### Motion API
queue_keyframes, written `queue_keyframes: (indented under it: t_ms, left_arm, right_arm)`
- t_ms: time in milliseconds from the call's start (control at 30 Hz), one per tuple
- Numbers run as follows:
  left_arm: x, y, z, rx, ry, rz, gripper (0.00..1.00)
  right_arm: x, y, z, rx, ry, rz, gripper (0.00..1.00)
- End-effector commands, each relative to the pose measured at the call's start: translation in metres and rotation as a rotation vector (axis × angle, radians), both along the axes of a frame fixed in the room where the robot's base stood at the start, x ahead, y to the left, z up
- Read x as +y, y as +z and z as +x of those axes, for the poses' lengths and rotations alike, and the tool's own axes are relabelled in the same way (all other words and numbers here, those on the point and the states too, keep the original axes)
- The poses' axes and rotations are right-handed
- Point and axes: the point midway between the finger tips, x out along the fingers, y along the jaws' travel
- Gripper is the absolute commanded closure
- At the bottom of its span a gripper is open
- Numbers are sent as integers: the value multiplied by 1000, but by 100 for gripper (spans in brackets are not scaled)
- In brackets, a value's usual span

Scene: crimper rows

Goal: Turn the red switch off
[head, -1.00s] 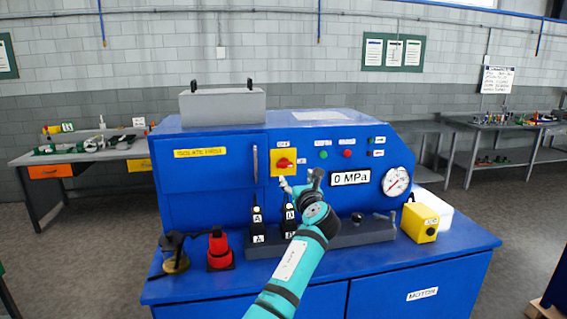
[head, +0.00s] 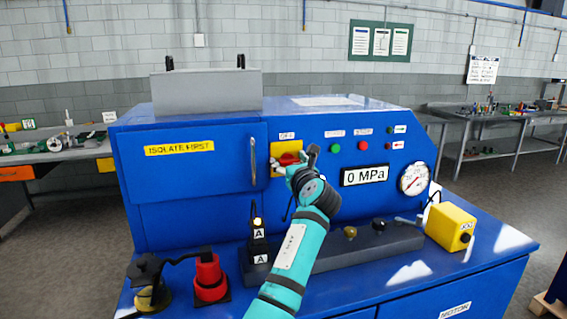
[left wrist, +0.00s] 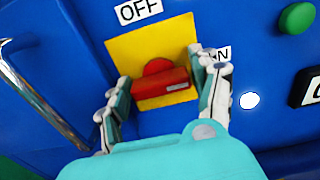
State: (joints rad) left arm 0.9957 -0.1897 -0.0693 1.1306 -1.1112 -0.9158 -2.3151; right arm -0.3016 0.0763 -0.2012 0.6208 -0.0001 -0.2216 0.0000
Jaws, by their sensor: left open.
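The red switch (head: 289,158) sits on a yellow plate (head: 276,172) on the blue machine's front. In the left wrist view the red switch (left wrist: 160,80) has its handle lying roughly level, with a pale mark at its right end towards the partly hidden ON label (left wrist: 222,53). The OFF label (left wrist: 139,11) is above the plate. My left gripper (head: 303,160) is at the switch in the head view, covering part of it. In the left wrist view my left gripper (left wrist: 162,84) is open, one finger on each side of the handle; contact cannot be told. My right gripper is out of view.
A vertical door handle (head: 253,162) is just left of the plate. Green (head: 334,149) and red (head: 363,146) buttons, a pressure display (head: 365,175) and a gauge (head: 414,179) are to the right. Levers, a red plug-like part (head: 208,274) and a yellow box (head: 451,227) stand on the ledge below.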

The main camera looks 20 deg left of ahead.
Motion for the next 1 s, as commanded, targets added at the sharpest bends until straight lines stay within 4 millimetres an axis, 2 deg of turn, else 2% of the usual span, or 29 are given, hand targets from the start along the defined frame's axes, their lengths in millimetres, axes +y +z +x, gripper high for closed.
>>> queue_keyframes:
  t_ms: [333,667,1000]
  left_arm:
    - [-1,1,0,-1,0,1,37]
    - [-1,1,0,-1,0,1,78]
    - [-1,1,0,-27,0,-36,80]
  right_arm:
    - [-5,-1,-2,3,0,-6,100]
    - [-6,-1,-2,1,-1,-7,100]
    - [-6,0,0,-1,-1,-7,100]
